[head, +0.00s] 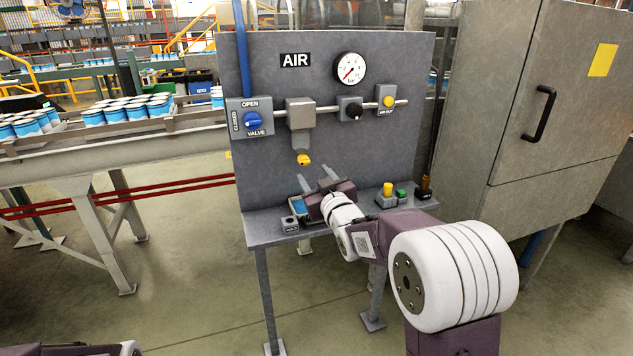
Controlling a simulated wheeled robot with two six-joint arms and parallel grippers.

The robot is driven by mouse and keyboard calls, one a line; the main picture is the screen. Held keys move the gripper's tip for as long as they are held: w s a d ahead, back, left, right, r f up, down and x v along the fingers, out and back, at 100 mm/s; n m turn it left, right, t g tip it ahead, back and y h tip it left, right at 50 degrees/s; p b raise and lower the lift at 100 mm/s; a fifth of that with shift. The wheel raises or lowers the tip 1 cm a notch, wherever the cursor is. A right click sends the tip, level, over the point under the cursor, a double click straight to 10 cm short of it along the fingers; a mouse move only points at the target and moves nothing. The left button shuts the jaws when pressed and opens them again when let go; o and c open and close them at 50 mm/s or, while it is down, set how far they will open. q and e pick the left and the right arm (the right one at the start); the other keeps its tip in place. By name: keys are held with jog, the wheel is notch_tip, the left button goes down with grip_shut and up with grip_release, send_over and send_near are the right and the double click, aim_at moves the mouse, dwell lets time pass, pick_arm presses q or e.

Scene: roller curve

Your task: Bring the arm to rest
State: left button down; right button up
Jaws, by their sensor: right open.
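My right arm reaches in from the lower right to the small grey shelf below the air panel. Its gripper (317,180) is open, with its two grey fingers apart and pointing up and away, in front of the panel. No object shows between the fingers. The gripper is below and close to the yellow tip (304,159) under the grey block on the pipe; I cannot tell whether they touch. Part of my left arm shows at the bottom left edge, but its gripper is out of view.
The panel (270,100) carries a blue valve knob (252,120), a gauge (349,69) and a black knob (353,109). Yellow (389,189) and green (401,195) items stand on the shelf (262,231). A grey cabinet (545,150) stands right, a can conveyor (90,157) left.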

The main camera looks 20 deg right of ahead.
jog(key=shift+s, duration=0.9)
jog(key=s+a+f+m+g, duration=0.1)
jog(key=s+f+g, duration=0.3)
jog(key=s+f, duration=0.4)
jog(key=s+a+f+m+g, duration=0.1)
jog(key=s+f+g, duration=0.4)
jog(key=f, duration=0.6)
jog(key=s+f+m+g, duration=0.1)
jog(key=s+f+g, duration=0.35)
jog(key=s, duration=0.35)
jog(key=s+f+g, duration=0.3)
jog(key=s+f, duration=0.2)
jog(key=s, duration=0.3)
notch_tip(320, 180, up, 14)
jog(key=s+p, duration=0.1)
jog(key=p, duration=1.3)
jog(key=shift+s+a+r, duration=0.2)
jog(key=shift+s, duration=0.15)
